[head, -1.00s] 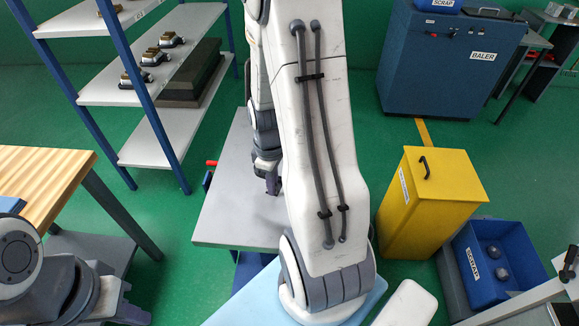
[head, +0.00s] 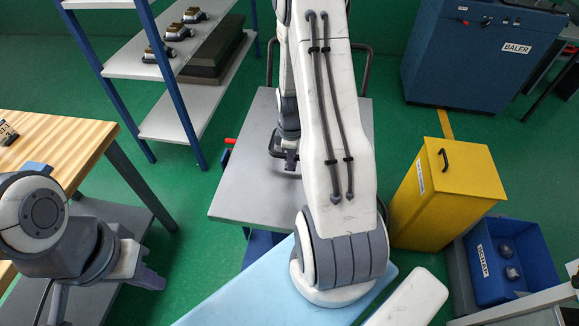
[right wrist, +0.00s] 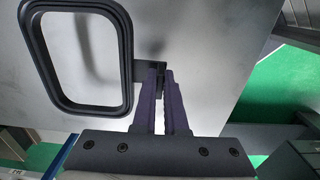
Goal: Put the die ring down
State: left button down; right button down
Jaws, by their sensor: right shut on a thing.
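The die ring (right wrist: 90,106) is a dark rounded-rectangle frame with a small tab on its right side, in the right wrist view. My right gripper (right wrist: 162,76) is shut on that tab. The ring is over a grey cart top (right wrist: 215,72), which also shows in the head view (head: 245,188). I cannot tell whether ring and top touch.
A wooden table (head: 60,150) stands at left. A shelf rack (head: 180,122) with metal parts is behind it. A yellow bin (head: 440,200), a blue scrap bin (head: 535,268) and a baler (head: 465,65) are at right. The cart top's front left is bare.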

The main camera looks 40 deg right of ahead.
jog(key=shift+w+f, duration=0.15)
jog(key=shift+w, duration=0.1)
notch_tip(320, 180, down, 4)
jog(key=shift+r+p, duration=0.15)
jog(key=shift+p, duration=0.35)
jog(key=shift+f, duration=0.2)
jog(key=shift+f, duration=0.15)
jog(key=c, duration=1)
grip_release()
jog(key=shift+o, duration=0.2)
